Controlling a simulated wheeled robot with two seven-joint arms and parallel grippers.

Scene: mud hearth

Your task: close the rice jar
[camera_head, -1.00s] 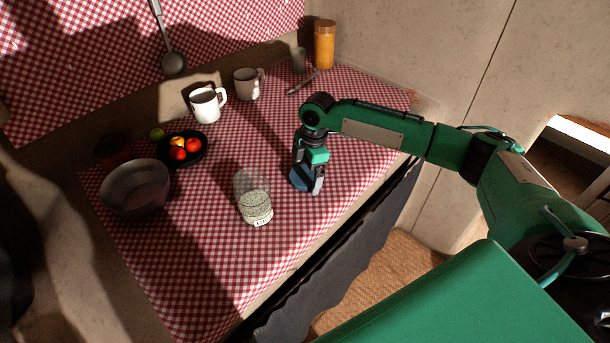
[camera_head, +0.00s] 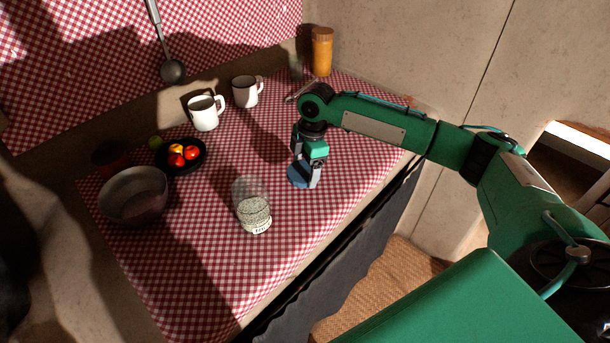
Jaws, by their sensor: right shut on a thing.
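The rice jar (camera_head: 254,215) is clear glass with pale rice in its lower part and a small label. It stands upright on the checked cloth, and no lid shows on its top. My right gripper (camera_head: 307,179) points down to the right of the jar, apart from it. It is shut on a round blue lid (camera_head: 298,175), which is partly hidden behind the fingers. I cannot tell whether the lid touches the cloth. My left gripper is not in view.
A grey bowl (camera_head: 133,196) and a dark plate of fruit (camera_head: 199,161) stand left of the jar. White (camera_head: 204,114) and grey (camera_head: 244,92) mugs and an orange-brown container (camera_head: 322,52) stand farther back. The cloth (camera_head: 195,265) in front of the jar is clear.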

